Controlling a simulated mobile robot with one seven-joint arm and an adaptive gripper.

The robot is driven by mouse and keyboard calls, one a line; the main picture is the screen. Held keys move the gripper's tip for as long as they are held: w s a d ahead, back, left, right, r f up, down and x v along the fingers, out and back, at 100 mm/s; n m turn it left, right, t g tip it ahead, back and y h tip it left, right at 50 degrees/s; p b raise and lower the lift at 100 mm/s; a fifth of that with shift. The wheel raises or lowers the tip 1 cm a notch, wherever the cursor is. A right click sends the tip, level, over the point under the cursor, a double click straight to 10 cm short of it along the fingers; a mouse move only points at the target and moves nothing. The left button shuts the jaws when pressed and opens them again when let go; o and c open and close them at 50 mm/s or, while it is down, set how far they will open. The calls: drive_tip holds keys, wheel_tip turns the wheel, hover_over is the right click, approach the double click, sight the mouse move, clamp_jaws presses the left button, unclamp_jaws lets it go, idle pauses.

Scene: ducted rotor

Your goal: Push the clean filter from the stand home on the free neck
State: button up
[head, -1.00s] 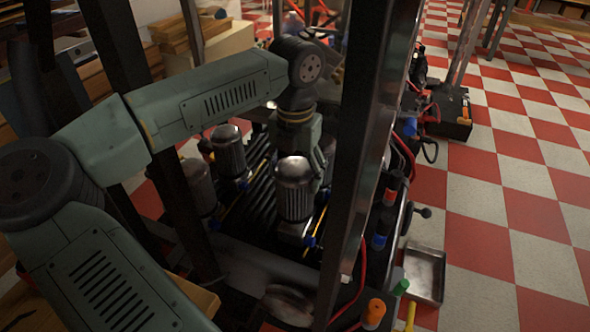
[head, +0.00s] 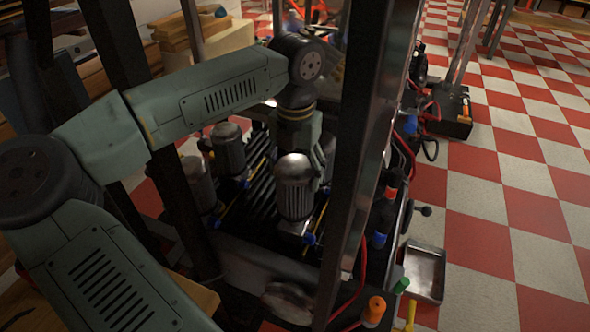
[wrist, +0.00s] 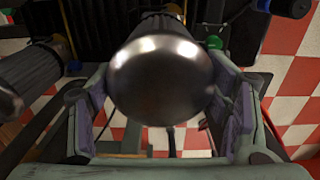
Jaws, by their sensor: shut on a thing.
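A grey ribbed canister (head: 294,192) with a domed metal cap, the likely filter, stands upright over the dark slatted rack in the head view. My gripper (head: 318,160) is at its far right side, partly hidden by it. In the wrist view my gripper (wrist: 163,88) has one finger on each side of the canister's shiny dome (wrist: 160,70) and is shut on it. The canister's lower end sits by a blue fitting (head: 309,238); I cannot tell whether it is seated. I cannot make out the free neck.
Two similar canisters stand to the left, one farther back (head: 229,150) and one behind a dark post (head: 199,184). A metal post (head: 350,150) rises close to the right of my gripper.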

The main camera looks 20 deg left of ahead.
drive_tip(key=shift+f, duration=0.1)
drive_tip(key=shift+f+b, duration=1.75)
drive_tip(key=shift+f, duration=0.3)
drive_tip(key=o, duration=1.2)
